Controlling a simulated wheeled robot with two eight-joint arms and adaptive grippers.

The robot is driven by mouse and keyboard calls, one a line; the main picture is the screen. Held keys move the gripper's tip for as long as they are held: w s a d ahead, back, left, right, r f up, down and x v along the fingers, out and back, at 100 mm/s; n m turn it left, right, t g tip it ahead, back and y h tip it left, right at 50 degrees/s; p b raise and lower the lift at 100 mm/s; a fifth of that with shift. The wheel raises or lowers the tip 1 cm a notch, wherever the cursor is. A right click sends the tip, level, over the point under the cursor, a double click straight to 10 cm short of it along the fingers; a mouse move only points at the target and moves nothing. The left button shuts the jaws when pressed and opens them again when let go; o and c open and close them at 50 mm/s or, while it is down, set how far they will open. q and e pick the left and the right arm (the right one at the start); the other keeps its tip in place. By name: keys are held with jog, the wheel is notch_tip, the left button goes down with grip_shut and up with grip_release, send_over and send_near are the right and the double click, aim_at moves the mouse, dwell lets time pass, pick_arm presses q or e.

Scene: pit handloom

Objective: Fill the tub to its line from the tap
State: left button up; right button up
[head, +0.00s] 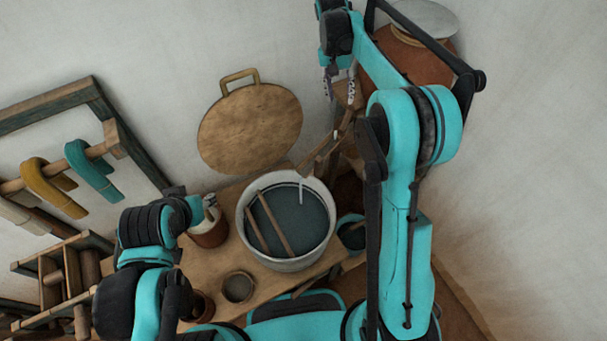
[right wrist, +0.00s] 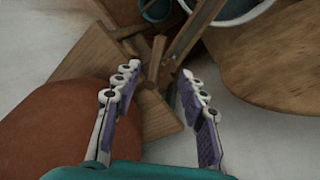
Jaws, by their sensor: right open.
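The tub (head: 318,245) is a round pale vessel on a wooden bench, with dark liquid or a dark interior. Two wooden sticks lie across it, and a short pale strip shows at its far inner wall. My right gripper (head: 340,90) is open above a wooden fitting (right wrist: 157,62), which seems to be the tap; its upright piece shows between and beyond the fingertips (right wrist: 153,85), apart from them. A wooden trough (right wrist: 193,30) runs from there toward the tub. No flowing water can be made out.
A large clay jar (head: 410,60) with a grey lid stands behind my right arm. A round wooden lid (head: 250,128) leans on the wall. A small bowl (head: 238,287) and a teal pot (head: 352,232) flank the tub. Yarn hanks (head: 92,170) hang at left.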

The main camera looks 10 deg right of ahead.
aim_at(345, 124)
jog(key=d+f+y, duration=0.1)
jog(key=f, duration=0.2)
jog(key=s+d+f+t+y+b, duration=0.1)
jog(key=f, duration=0.3)
jog(key=d+f+t+y+b, duration=0.1)
jog(key=f, duration=0.3)
jog(key=shift+s+y, duration=0.25)
jog(key=shift+y, duration=0.15)
jog(key=shift+a+f, duration=0.1)
jog(key=shift+f, duration=0.2)
grip_shut()
